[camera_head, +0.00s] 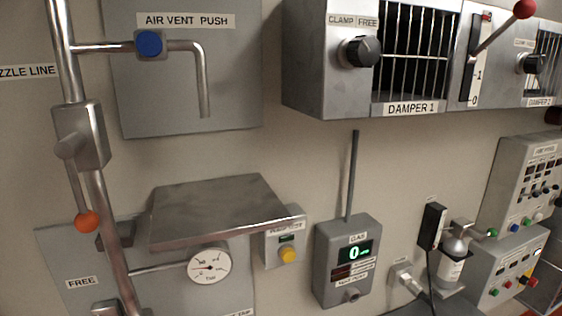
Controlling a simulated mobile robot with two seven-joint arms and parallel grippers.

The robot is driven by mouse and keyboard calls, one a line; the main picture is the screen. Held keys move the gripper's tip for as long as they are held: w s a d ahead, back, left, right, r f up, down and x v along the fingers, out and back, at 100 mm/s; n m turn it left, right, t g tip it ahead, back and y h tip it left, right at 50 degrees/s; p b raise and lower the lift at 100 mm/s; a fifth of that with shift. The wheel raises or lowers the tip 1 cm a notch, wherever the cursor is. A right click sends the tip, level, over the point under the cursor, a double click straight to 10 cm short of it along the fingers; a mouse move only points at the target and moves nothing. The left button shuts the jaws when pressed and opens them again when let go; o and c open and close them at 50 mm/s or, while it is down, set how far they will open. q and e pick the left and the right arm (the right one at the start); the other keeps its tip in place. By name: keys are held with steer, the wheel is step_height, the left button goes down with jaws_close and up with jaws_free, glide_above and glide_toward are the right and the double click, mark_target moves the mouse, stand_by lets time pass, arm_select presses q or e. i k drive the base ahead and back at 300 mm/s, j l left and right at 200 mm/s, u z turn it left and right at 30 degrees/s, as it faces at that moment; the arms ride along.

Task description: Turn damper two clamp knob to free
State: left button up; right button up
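The damper two clamp knob (531,64) is a small black knob on a grey housing at the far right edge of the head view. A small, hard-to-read label (524,43) is above it. The damper two plate (540,101) and grille are cut off by the picture edge. I cannot tell which way this knob points. A similar black knob (361,52) on damper one sits under a label reading CLAMP FREE. Neither of my grippers is in view.
A lever with a red ball (525,8) sticks out from a scale between the dampers, close to the damper two knob. Control panels (520,180) and a gas detector (348,262) are below. A pipe with an orange-ended handle (87,222) stands left.

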mark_target(534, 64)
steer(key=z, duration=1.25)
